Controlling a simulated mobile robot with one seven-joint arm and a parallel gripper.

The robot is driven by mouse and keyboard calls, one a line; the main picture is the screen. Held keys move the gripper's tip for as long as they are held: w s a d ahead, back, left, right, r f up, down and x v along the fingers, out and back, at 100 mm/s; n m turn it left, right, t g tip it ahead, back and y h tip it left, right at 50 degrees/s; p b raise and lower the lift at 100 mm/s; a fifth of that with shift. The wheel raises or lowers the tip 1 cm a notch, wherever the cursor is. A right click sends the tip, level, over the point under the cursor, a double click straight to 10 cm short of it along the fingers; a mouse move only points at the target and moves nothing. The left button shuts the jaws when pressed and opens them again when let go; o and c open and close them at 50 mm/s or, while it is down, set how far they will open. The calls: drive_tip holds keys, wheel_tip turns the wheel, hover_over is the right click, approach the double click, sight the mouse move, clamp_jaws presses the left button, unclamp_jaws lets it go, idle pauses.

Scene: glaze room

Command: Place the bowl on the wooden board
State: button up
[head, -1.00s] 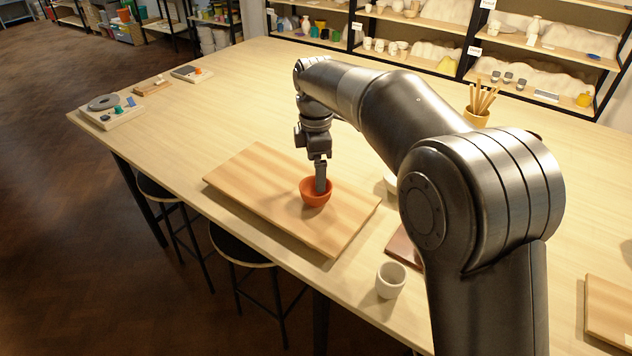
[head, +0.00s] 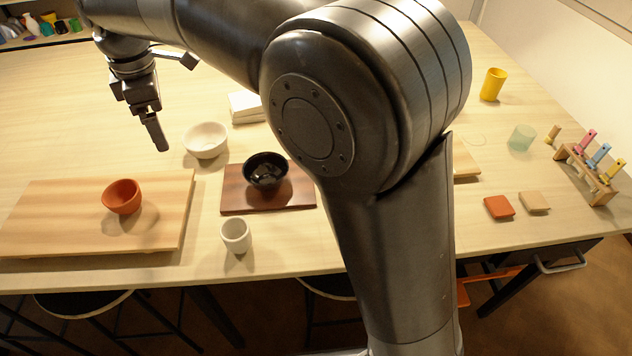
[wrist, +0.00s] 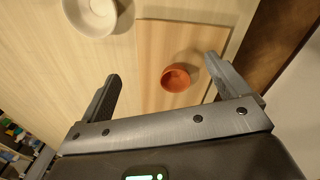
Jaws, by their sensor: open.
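The orange bowl (head: 122,197) stands upright on the light wooden board (head: 60,218) at the left of the table in the head view. In the wrist view the bowl (wrist: 176,78) rests on the board (wrist: 152,50), beyond my fingertips. My gripper (head: 158,135) is open and empty, above the table behind and to the right of the bowl, clear of it. In the wrist view my two fingers (wrist: 162,72) are spread apart with nothing held between them.
A cream bowl (head: 206,140) stands right of my gripper. A black bowl (head: 266,171) sits on a dark board (head: 235,197). A white cup (head: 236,236) stands in front. Two small blocks, a yellow cup (head: 493,84) and a tool rack (head: 590,172) are at the right.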

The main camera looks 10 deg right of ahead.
drive_tip(key=s+d+r+m+t, duration=0.15)
drive_tip(key=d+m, duration=0.25)
drive_tip(key=d, duration=0.4)
drive_tip(key=s+d+m, duration=0.2)
drive_tip(key=d+m, duration=0.2)
drive_tip(key=d, duration=0.5)
drive_tip(key=s+d+r+m+t, duration=0.1)
drive_tip(key=s+d+m, duration=0.15)
drive_tip(key=d, duration=0.55)
drive_tip(key=s+d+f+m+t, duration=0.2)
drive_tip(key=s+d+f+m, duration=0.5)
drive_tip(key=s+d+m, duration=0.4)
drive_tip(key=shift+s+d+h, duration=0.3)
drive_tip(key=shift+s+d, duration=0.25)
drive_tip(key=shift+d, duration=0.55)
